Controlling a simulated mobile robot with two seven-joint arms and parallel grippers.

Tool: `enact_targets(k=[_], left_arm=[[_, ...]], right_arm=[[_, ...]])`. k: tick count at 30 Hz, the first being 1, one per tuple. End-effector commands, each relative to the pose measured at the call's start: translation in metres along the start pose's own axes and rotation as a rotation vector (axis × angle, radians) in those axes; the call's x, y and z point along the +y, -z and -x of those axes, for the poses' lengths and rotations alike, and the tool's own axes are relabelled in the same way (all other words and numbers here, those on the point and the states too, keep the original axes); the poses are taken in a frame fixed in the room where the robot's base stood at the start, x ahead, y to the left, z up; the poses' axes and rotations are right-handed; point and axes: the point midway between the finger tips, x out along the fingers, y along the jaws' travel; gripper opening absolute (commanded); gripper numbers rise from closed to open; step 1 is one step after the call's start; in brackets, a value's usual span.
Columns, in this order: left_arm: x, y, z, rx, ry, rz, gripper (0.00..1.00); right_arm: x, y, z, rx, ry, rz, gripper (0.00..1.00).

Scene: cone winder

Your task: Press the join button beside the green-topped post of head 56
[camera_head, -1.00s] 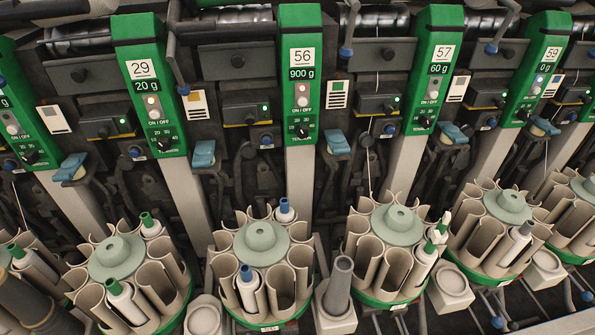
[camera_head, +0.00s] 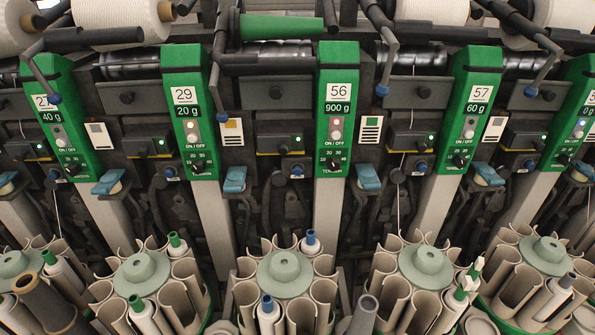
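The green-topped post of head 56 (camera_head: 338,75) stands right of centre, with labels "56" and "900 g". A small red lamp, a pale ON/OFF button (camera_head: 335,135) and a dark dial (camera_head: 333,163) are on its face. Left of the post is a dark box (camera_head: 278,144) with a lit green light. Below it is a small dark fitting with a blue-and-white mark (camera_head: 297,170). A blue lever (camera_head: 368,177) is at the post's lower right. Which small part is the join button cannot be told. Neither gripper is in view.
Green posts of heads 29 (camera_head: 187,100) and 57 (camera_head: 476,95) flank it. Round bobbin magazines (camera_head: 285,272) fill the front below. White yarn packages (camera_head: 120,20) and a bare green cone (camera_head: 281,27) are at the top. Bent dark arms (camera_head: 218,60) hang between the posts.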

Motion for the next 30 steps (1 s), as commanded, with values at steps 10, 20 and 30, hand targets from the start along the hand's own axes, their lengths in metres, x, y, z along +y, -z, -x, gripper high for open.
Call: enact_targets(k=[10, 20, 30], left_arm=[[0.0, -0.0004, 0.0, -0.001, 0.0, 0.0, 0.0], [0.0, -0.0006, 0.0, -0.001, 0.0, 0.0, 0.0], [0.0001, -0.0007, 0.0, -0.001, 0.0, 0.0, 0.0]], right_arm=[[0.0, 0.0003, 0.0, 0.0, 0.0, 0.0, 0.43], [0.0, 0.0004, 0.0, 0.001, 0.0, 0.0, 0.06], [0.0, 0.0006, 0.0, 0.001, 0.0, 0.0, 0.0]])
